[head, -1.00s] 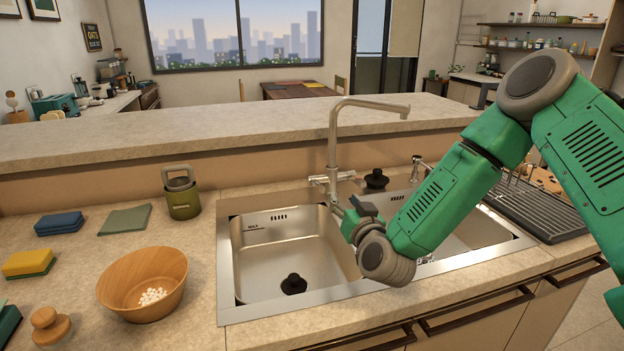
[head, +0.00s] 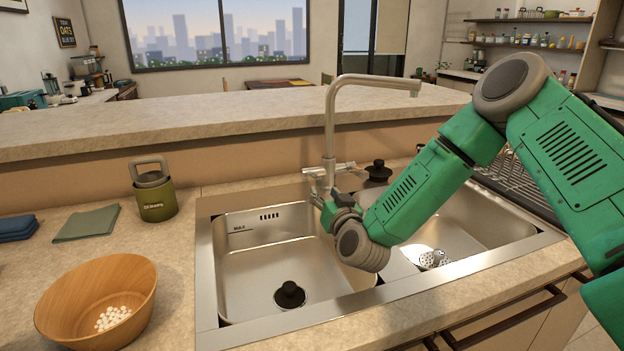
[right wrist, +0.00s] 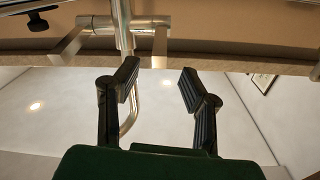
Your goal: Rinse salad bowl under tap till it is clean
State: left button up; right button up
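The wooden salad bowl (head: 70,290) stands upright on the counter left of the sink, with several small white bits inside. The metal tap (head: 330,120) rises behind the sink, its spout reaching right. No water stream shows. The tap's lever handles are at its base, which also shows in the right wrist view (right wrist: 124,25). My right gripper (head: 325,208) is low in front of the tap base, over the back of the left basin. In the right wrist view my right gripper (right wrist: 159,88) is open with nothing between its fingers. My left gripper is out of view.
The left basin (head: 260,260) is empty except for a black stopper (head: 289,295). A shiny strainer-like piece (head: 433,258) shows in the right basin. A green canister (head: 154,190), a green cloth (head: 87,223) and a blue cloth (head: 17,228) are on the left counter. A raised ledge (head: 230,118) runs behind.

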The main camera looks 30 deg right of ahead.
aim_at(309, 172)
jog(key=x, duration=1)
jog(key=shift+w+d+f, duration=0.1)
jog(key=shift+w, duration=0.1)
